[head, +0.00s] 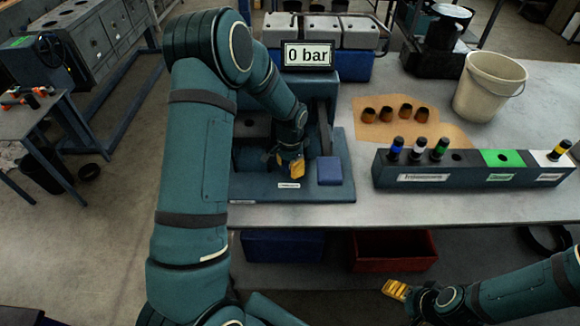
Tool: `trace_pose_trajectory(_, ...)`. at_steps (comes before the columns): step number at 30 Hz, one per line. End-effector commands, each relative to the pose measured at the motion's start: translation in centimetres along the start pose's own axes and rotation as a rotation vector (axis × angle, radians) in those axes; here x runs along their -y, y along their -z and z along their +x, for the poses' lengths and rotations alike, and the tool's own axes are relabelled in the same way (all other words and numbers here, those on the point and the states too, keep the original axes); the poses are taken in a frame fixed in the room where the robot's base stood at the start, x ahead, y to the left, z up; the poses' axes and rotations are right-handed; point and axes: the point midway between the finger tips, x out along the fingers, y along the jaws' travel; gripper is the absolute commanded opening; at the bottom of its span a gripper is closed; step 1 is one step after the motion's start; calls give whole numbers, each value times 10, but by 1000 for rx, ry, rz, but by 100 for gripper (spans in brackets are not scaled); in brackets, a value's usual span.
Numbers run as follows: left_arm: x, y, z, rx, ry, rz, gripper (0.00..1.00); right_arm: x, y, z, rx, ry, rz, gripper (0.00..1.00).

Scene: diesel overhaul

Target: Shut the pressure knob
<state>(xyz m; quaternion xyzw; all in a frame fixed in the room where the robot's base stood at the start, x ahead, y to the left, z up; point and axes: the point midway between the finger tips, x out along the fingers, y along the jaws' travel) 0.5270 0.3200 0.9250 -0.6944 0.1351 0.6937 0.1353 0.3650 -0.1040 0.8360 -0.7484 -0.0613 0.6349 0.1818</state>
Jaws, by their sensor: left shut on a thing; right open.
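The test stand (262,192) stands at the left end of the grey bench, with a display (308,55) on top reading "0 bar". My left gripper (284,168) reaches down to the front of the stand, yellow fingers low above its base plate. It is shut on a small part there, which I take to be the pressure knob; the fingers and wrist hide it almost wholly. My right gripper (394,290) is open and empty, low in front of the bench, away from the stand.
A blue block (329,170) sits on the base plate right of my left gripper. A dark rack (420,172) holds several banded injectors. Several brown cups (405,112) stand on brown paper, near a white bucket (489,86). Red (393,251) and blue (282,246) bins are below.

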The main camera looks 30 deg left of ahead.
Motion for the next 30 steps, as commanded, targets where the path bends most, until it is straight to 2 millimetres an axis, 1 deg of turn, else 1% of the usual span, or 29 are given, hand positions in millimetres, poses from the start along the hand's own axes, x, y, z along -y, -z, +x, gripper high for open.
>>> trace_pose_trajectory(6,-1,-1,1,3,-2,52,6,0,0,1,0,0,0,74)
trace_pose_trajectory(20,-1,-1,1,3,-2,63,6,0,0,2,0,0,0,74)
trace_pose_trajectory(21,-1,-1,1,3,-2,63,51,0,0,2,0,0,0,74)
trace_pose_trajectory(23,-1,-1,1,3,-2,63,72,0,0,2,0,0,0,74)
trace_pose_trajectory(24,-1,-1,1,2,-2,63,75,0,0,2,0,0,0,74)
trace_pose_trajectory(30,0,0,0,1,-1,62,75,0,0,1,0,0,0,74)
